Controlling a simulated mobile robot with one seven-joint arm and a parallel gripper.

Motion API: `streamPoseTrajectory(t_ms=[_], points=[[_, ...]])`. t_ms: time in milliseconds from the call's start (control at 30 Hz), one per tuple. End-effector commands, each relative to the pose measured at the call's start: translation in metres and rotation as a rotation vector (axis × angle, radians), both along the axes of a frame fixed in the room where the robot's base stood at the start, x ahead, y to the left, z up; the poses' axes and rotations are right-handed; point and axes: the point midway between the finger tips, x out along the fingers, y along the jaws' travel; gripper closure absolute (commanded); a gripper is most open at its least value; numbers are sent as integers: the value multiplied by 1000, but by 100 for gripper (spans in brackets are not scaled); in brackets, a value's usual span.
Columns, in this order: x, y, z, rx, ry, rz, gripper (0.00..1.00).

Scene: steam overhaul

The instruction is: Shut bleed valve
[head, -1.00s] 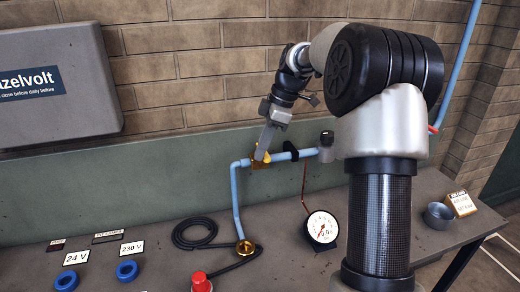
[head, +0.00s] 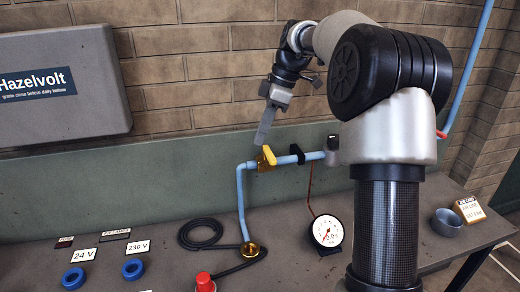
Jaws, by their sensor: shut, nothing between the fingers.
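The bleed valve (head: 262,166) is a brass body on the light blue pipe (head: 240,205) along the back of the bench. Its yellow lever (head: 269,155) stands slantwise across the pipe. My gripper (head: 260,143) is shut and empty, pointing down just above and left of the lever. Its tips look very close to the lever; I cannot tell whether they touch. A round white dial gauge (head: 327,231) stands on the bench to the right, its exact reading too small to tell.
A brass fitting (head: 249,249) joins the pipe's lower end, beside a black coiled hose (head: 205,234). A red knob (head: 204,282) and two blue rings (head: 74,278) are at the front left. A grey cup (head: 447,222) stands right. A grey cabinet (head: 60,110) hangs left.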

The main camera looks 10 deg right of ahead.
Motion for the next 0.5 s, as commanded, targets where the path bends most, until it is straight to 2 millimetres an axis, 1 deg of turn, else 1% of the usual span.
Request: streamPoseTrajectory(t_ms=[33, 100, 200, 300, 500], points=[[1, -3, 10, 0, -2, 0, 100], [0, -6, 20, 1, -1, 1, 100], [0, -10, 30, 0, 0, 1, 100], [0, -12, 35, 0, 0, 2, 100], [-1, -12, 36, 0, 2, 2, 100]])
